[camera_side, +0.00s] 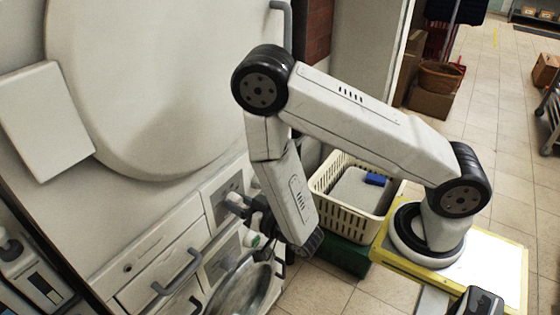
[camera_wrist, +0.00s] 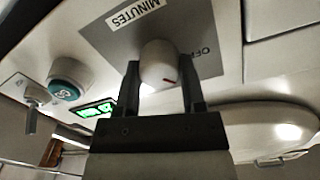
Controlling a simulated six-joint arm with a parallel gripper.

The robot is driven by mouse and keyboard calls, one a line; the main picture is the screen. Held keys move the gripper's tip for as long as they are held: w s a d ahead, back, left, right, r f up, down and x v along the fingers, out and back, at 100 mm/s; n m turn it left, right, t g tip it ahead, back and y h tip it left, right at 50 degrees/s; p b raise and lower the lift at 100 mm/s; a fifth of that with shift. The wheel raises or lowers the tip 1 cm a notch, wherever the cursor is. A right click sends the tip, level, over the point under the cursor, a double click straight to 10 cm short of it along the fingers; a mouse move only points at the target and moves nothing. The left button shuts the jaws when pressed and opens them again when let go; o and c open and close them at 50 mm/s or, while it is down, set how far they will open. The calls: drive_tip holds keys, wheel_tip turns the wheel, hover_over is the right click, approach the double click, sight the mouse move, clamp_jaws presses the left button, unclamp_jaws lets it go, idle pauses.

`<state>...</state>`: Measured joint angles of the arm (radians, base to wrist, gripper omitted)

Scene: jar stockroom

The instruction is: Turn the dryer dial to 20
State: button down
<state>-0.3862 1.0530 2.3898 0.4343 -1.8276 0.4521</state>
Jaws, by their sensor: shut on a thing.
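The dryer dial (camera_wrist: 161,66) is a white rounded knob with a short red mark, set on a grey plate (camera_wrist: 205,25) lettered MINUTES and OFF. In the wrist view my gripper (camera_wrist: 161,80) has one black finger on each side of the dial and is shut on it. The red mark sits at the dial's lower right in that view. No number 20 can be read on the plate. In the side view my gripper (camera_side: 252,203) reaches the dryer's front panel, and the dial (camera_side: 234,202) shows only in part beside the fingers.
A teal button (camera_wrist: 66,90) and a lit green display (camera_wrist: 96,109) are near the dial. Below the panel are drawers with grey handles (camera_side: 178,273) and a round glass door (camera_side: 240,290). A cream basket (camera_side: 345,205) stands to the right.

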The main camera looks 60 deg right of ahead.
drive_tip(key=shift+m, duration=1.5)
drive_tip(key=shift+c, duration=0.9)
unclamp_jaws()
drive_tip(key=s, duration=0.7)
drive_tip(key=shift+s+r, duration=0.15)
drive_tip(key=shift+s, duration=0.25)
